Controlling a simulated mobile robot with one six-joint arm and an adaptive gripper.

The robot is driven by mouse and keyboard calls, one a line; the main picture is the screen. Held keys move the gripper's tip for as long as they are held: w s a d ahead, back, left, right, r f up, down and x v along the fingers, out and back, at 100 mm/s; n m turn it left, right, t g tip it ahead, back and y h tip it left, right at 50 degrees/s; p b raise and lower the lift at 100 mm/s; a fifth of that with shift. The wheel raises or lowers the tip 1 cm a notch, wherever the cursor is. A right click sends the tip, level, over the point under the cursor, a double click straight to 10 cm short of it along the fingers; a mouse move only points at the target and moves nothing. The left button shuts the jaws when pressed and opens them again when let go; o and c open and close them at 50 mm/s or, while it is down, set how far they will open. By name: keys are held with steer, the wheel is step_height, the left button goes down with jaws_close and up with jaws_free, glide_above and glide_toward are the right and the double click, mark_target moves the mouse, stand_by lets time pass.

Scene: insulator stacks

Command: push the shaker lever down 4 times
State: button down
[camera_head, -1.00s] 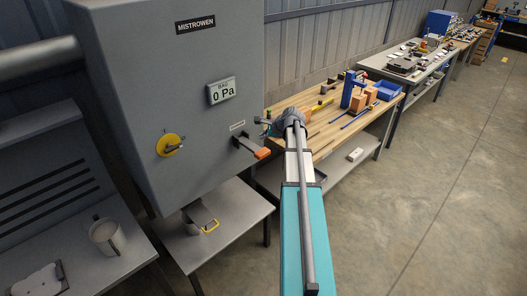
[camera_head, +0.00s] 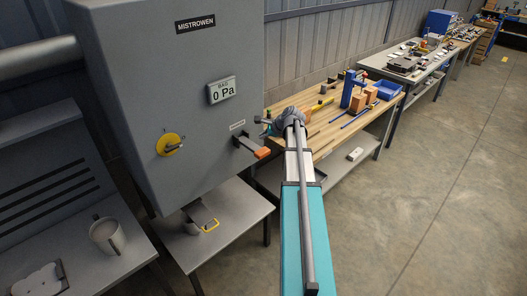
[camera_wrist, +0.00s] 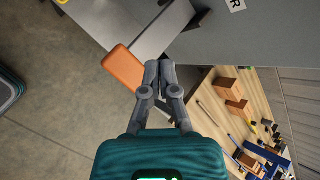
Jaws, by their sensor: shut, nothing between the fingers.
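The shaker lever (camera_head: 249,146) sticks out from the right side of a grey cabinet and ends in an orange grip (camera_head: 262,153). In the wrist view the orange grip (camera_wrist: 123,68) lies just left of my gripper's fingertips. My gripper (camera_wrist: 159,68) is shut and empty, its tips close to the lever bar (camera_wrist: 166,28); I cannot tell whether they touch it. In the head view my gripper (camera_head: 264,120) is small, above and right of the orange grip, and partly hidden by my wrist.
Below stand a grey table (camera_head: 225,225) and a mug (camera_head: 107,235). A wooden workbench (camera_head: 330,125) with tools lies behind my arm. Open floor is at the right.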

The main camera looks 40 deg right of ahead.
stand_by(0.6)
steer(key=s+a+f+n+g+b, duration=0.1)
steer(key=a+f+n+g+b, duration=0.2)
steer(key=a, duration=0.6)
steer(key=s+a+f+n, duration=0.25)
steer(key=a+n, duration=0.25)
steer(key=a, duration=0.3)
steer(key=a+f+n+g+b, duration=0.2)
steer(key=a+f+n, duration=0.15)
steer(key=a, duration=0.55)
steer(key=s+a+f+n+g+h+b, duration=0.1)
steer(key=s+a+f+n+b, duration=0.1)
steer(key=s+a+n, duration=0.4)
steer(key=s+a+f+n+g+h+b, duration=0.1)
steer(key=s+a+f+n+g+b, duration=0.1)
steer(key=s+a+n, duration=0.4)
steer(key=s+a+f+b, duration=0.1)
steer(key=a+f, duration=0.1)
steer(key=a, duration=0.3)
steer(key=shift+f+g, duration=0.2)
steer(key=shift+g, duration=0.1)
steer(key=shift+d, duration=0.15)
